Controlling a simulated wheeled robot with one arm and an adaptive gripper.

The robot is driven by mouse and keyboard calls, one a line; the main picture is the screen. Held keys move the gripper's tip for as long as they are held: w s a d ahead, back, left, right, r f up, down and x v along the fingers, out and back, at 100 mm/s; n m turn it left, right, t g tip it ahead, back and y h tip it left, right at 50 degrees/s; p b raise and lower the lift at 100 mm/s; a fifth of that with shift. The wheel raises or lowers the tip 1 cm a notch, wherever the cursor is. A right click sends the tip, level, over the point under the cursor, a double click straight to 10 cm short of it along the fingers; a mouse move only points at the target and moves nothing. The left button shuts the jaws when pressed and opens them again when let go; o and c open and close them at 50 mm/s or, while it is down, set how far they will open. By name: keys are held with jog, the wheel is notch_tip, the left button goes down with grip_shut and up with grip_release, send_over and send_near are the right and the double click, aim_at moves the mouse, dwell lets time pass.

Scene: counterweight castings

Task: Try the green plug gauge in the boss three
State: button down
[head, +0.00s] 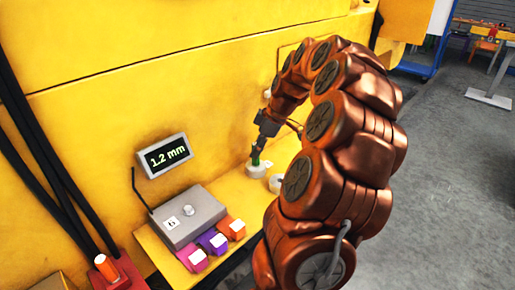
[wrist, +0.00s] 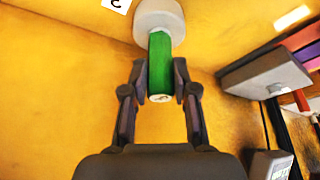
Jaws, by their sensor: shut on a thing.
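The green plug gauge (wrist: 160,60) is between the fingers of my gripper (wrist: 159,82), which is shut on it near its marked end. The gauge's other end meets a pale round boss (wrist: 158,17); I cannot tell how deep it sits. A white label (wrist: 117,3) with a partly cut-off digit, seemingly a 3, is beside this boss. In the head view my gripper (head: 260,146) points down, with a little of the green gauge (head: 256,158) showing above the boss (head: 256,169). A second pale boss (head: 276,183) is partly hidden by my arm.
A grey box (head: 188,216) with a knob and label stands on the yellow ledge (head: 157,247). Magenta (head: 197,260), purple (head: 216,243) and orange (head: 234,229) blocks are along its front. Black cables (head: 45,150) run at left.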

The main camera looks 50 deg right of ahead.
jog(key=c, duration=0.8)
grip_release()
jog(key=shift+w+a+r+p+v, duration=0.35)
jog(key=shift+w+p+v, duration=0.45)
jog(key=shift+v, duration=3.05)
jog(key=shift+w+a+r+p+v, duration=0.4)
jog(key=shift+p+v, duration=0.55)
jog(key=shift+v, duration=2.85)
jog(key=shift+w+a+r+p+v, duration=0.3)
jog(key=shift+w+p+v, duration=0.55)
jog(key=shift+v, duration=3)
jog(key=shift+s+f, duration=0.1)
